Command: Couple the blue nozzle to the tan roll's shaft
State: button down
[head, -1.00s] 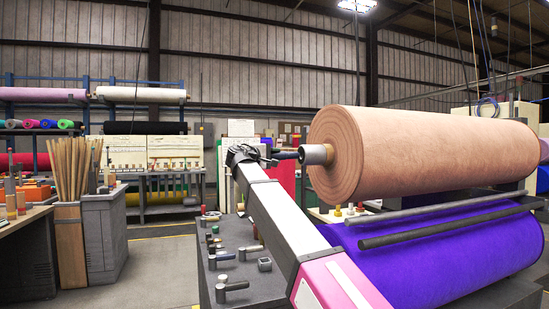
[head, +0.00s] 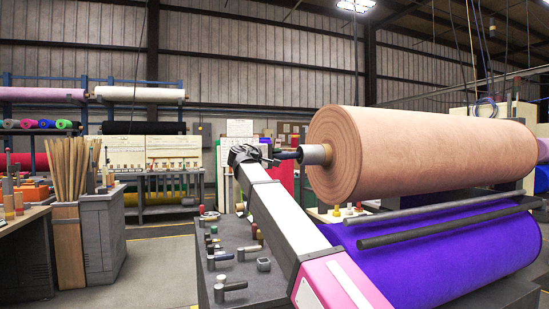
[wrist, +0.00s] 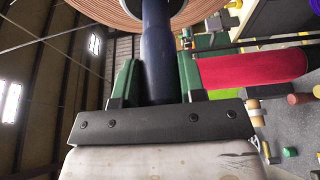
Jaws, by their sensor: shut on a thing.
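The tan roll (head: 430,150) lies horizontally at the right in the head view, with its round end facing left. A grey shaft end (head: 314,154) sticks out of its middle. My gripper (wrist: 157,75) has green fingers shut on the dark blue nozzle (wrist: 158,60). In the head view the nozzle (head: 288,156) points right, roughly in line with the shaft. Its far end meets the shaft end in the picture; I cannot tell whether it is seated or only close. In the wrist view the roll's end (wrist: 110,12) is at the top.
A purple roll (head: 440,255) lies below the tan one, with two bars (head: 440,226) between them. A grey bench (head: 240,285) with several fittings stands below my arm. Racks of rolls (head: 45,95) stand at the back left. The floor at left centre is clear.

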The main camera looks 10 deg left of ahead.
aim_at(286, 155)
jog(key=shift+w+d, duration=0.6)
jog(key=shift+d, duration=0.35)
jog(key=shift+w+d, duration=0.55)
jog(key=shift+d, duration=0.4)
jog(key=c, duration=0.6)
grip_release()
jog(key=shift+s+a, duration=0.1)
jog(key=v, duration=1)
jog(key=shift+s+a, duration=0.2)
jog(key=shift+a, duration=0.05)
jog(key=shift+s, duration=0.1)
